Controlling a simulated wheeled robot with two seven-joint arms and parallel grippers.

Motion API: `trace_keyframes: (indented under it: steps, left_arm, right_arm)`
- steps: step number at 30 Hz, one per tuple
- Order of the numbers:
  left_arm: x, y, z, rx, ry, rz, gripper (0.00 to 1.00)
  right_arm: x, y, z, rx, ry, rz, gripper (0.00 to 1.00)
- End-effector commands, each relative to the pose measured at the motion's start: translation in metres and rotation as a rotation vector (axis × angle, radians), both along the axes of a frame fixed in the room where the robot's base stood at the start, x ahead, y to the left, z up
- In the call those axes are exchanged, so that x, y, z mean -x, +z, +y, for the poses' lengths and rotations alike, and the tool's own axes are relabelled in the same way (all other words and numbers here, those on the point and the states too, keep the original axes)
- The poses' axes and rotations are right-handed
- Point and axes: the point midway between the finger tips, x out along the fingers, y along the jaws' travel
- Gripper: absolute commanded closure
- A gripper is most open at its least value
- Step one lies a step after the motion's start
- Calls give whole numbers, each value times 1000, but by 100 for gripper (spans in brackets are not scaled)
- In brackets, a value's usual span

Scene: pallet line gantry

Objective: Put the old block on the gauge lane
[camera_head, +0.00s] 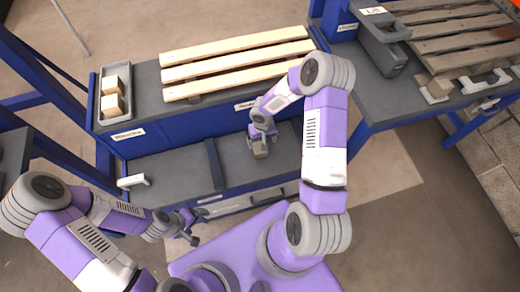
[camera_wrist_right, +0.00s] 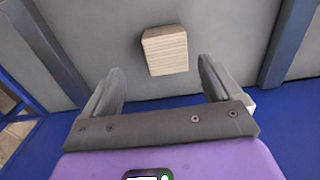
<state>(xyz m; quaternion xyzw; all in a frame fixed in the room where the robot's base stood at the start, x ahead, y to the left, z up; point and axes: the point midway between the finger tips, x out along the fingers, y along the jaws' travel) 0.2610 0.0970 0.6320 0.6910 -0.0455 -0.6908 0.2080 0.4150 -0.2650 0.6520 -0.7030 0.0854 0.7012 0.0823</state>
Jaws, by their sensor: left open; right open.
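A wooden block (camera_wrist_right: 165,50) with a pale, lined face lies on a grey surface in the right wrist view. My right gripper (camera_wrist_right: 160,84) is open, and the block is just beyond its fingertips, not gripped. In the head view my right gripper (camera_head: 261,150) is low over the grey lower bench (camera_head: 240,165), mostly hiding the block. My left gripper (camera_head: 190,232) is open and empty in front of the bench's left part. Dark dividers split the lower bench into lanes. I cannot read which is the gauge lane.
A grey tray (camera_head: 124,127) with two pale blocks stands on the upper bench, left of several pale boards (camera_head: 235,60). A dark divider (camera_head: 214,165) stands left of my right gripper. A white bracket (camera_head: 132,181) lies at left. A worn pallet (camera_head: 465,40) is at right.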

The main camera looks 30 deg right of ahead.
Motion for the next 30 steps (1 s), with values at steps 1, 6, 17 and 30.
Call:
trace_keyframes:
  steps: [1, 6, 17, 30]
  left_arm:
    - [0, -4, 0, 0, 0, 0, 9]
    - [0, -12, 0, 0, 0, 0, 9]
    - [0, -23, 0, 0, 0, 0, 9]
    - [0, -23, 0, 0, 0, 0, 9]
  right_arm:
    - [1, -9, 1, -2, 1, 3, 8]
    - [-2, -30, 4, -5, 1, 3, 8]
    - [-5, -66, 8, -4, 1, 1, 8]
    - [-5, -65, 8, -4, 2, 1, 48]
